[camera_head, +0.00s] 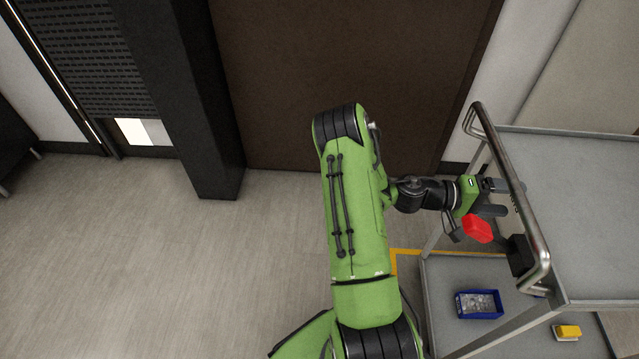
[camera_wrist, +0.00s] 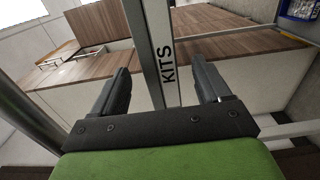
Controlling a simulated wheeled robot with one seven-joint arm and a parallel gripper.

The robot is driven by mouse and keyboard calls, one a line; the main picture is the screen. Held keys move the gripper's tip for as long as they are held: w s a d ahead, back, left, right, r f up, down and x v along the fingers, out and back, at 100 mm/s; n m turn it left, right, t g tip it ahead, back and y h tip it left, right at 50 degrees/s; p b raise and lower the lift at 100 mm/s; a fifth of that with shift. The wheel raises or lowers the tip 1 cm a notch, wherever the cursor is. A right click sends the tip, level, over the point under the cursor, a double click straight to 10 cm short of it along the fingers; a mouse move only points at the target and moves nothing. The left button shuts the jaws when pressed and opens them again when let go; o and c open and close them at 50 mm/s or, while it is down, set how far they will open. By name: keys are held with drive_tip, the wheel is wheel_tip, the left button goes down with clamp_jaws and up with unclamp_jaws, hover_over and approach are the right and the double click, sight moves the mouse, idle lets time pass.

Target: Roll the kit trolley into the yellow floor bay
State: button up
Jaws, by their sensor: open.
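The kit trolley (camera_head: 590,220) stands at the right in the head view, with a grey top shelf, a lower shelf and a tubular metal push handle (camera_head: 512,190) on its left end. My gripper (camera_head: 503,198) is at the handle, with its fingers pointing toward the trolley. In the wrist view the jaws (camera_wrist: 162,88) are apart, with a pale strip marked KITS (camera_wrist: 168,65) and a grey bar showing between them. I cannot tell whether they touch the handle. A yellow floor line (camera_head: 408,262) of the bay shows partly behind my arm and the trolley.
A dark pillar (camera_head: 205,130) and brown panel stand behind. Floor at left is clear.

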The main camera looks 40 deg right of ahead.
drive_tip(key=v, duration=0.8)
